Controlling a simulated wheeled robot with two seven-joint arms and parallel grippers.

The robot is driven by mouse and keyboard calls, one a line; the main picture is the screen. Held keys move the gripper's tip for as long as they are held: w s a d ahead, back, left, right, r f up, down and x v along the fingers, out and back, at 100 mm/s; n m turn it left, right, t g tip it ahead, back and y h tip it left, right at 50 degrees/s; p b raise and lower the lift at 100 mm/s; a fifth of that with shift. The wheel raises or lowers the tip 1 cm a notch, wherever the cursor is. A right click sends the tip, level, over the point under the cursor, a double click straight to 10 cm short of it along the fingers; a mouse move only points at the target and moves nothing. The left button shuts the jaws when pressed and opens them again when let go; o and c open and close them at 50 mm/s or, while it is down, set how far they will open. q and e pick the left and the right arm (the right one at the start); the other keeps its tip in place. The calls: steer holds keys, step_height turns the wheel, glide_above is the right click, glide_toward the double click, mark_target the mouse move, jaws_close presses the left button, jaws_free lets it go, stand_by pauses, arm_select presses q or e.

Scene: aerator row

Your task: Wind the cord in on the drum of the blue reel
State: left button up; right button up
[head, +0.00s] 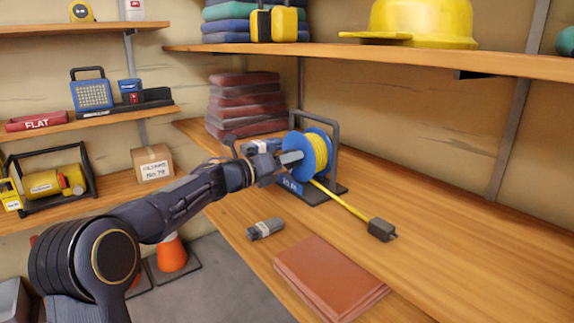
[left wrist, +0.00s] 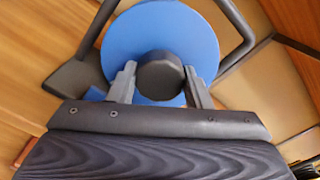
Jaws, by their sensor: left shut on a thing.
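The blue reel (head: 297,150) stands on the wooden bench in a dark frame, with yellow cord (head: 315,153) wound on its drum. A length of cord runs off the drum toward the lower right and ends at a dark plug (head: 381,229) lying on the bench. My left gripper (head: 290,158) reaches the near side of the reel. In the left wrist view, its two fingers (left wrist: 160,85) close around a round dark knob (left wrist: 160,74) in front of the blue disc (left wrist: 192,40). The fingers hide part of the knob's sides. My right gripper is not in view.
A grey cylinder-like item (head: 265,229) and a flat reddish-brown pad (head: 329,277) lie nearer on the bench. Folded dark red cloths (head: 243,105) are stacked behind the reel. A shelf (head: 400,56) with a yellow hard hat (head: 425,22) hangs above. Bench right of the plug is clear.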

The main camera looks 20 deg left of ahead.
arm_select(q)
steer(key=shift+f, duration=0.15)
stand_by(0.3)
steer(key=o, duration=1)
steer(key=p+v, duration=0.1)
steer(key=v, duration=0.6)
steer(key=shift+s+a, duration=0.25)
steer(key=shift+s, duration=0.1)
